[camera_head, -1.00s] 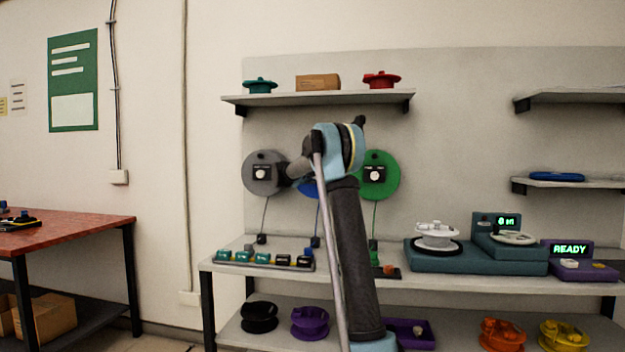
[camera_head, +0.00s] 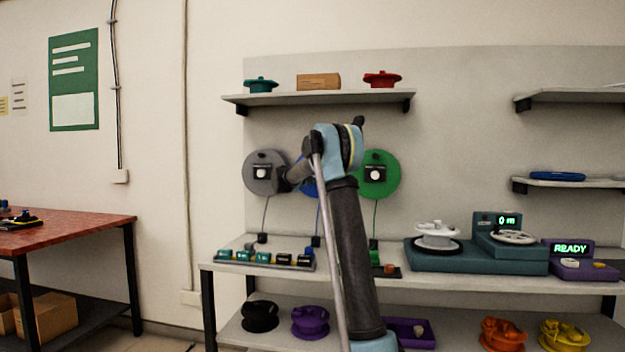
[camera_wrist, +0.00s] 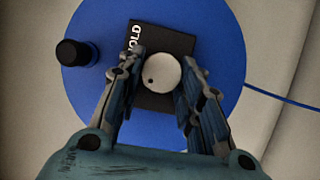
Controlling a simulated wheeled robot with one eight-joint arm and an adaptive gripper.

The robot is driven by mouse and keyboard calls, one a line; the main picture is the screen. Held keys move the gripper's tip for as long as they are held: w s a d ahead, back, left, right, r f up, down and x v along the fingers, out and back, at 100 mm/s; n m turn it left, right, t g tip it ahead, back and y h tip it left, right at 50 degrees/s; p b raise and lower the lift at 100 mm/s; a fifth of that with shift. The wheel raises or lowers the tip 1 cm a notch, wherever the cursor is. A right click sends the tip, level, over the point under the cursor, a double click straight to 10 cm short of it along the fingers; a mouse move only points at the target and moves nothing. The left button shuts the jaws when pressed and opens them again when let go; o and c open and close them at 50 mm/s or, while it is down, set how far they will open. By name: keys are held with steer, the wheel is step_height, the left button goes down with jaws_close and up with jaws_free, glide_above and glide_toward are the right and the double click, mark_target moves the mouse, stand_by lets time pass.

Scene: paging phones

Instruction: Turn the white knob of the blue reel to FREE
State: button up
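The blue reel (camera_wrist: 215,40) fills much of the wrist view; in the head view only a small part of the blue reel (camera_head: 309,188) shows behind my arm. A black plate (camera_wrist: 172,40) on it carries the word HOLD, partly hidden by a finger. The round white knob (camera_wrist: 160,72) with a dark dot at its lower left sits on this plate. My gripper (camera_wrist: 160,68) is open, one finger on each side of the knob, with gaps showing between. The word FREE is not visible.
A black peg (camera_wrist: 74,53) stands on the reel left of my gripper. A blue cord (camera_wrist: 282,98) leaves the reel at the right. In the head view a grey reel (camera_head: 262,186) and a green reel (camera_head: 381,160) hang on either side. A shelf (camera_head: 310,99) is above.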

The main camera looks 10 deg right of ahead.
steer(key=o, duration=0.4)
steer(key=shift+w+a+f, duration=0.1)
steer(key=shift+a+f, duration=0.1)
steer(key=shift+d, duration=0.1)
steer(key=shift+r, duration=0.1)
steer(key=v, duration=1.2)
steer(key=s+d+f+m+g+y, duration=0.1)
steer(key=s+d+f+m+g, duration=0.3)
steer(key=s, duration=0.7)
steer(key=s+d+f+g+y, duration=0.1)
steer(key=s+d+f+y, duration=0.1)
steer(key=s+d+f, duration=0.65)
steer(key=s+d+f+m+g+y, duration=0.1)
steer(key=s+d+f+m+g, duration=0.15)
steer(key=s, duration=0.95)
steer(key=s+a+f+m+g+y, duration=0.1)
steer(key=s+a+f+y, duration=0.1)
steer(key=s+f, duration=0.6)
steer(key=s+a+f+m+g+y, duration=0.1)
steer(key=s+a+f+y, duration=0.1)
steer(key=s+f, duration=0.6)
steer(key=s+a+f+m+g+y, duration=0.1)
steer(key=s+a+f+g+y, duration=0.1)
steer(key=s+f, duration=0.6)
steer(key=shift+s+a+f+y, duration=0.1)
steer(key=shift+s+y, duration=0.3)
steer(key=shift+s, duration=1.55)
steer(key=shift+s+a+f+y, duration=0.15)
steer(key=shift+s+y, duration=0.25)
steer(key=shift+s, duration=1.5)
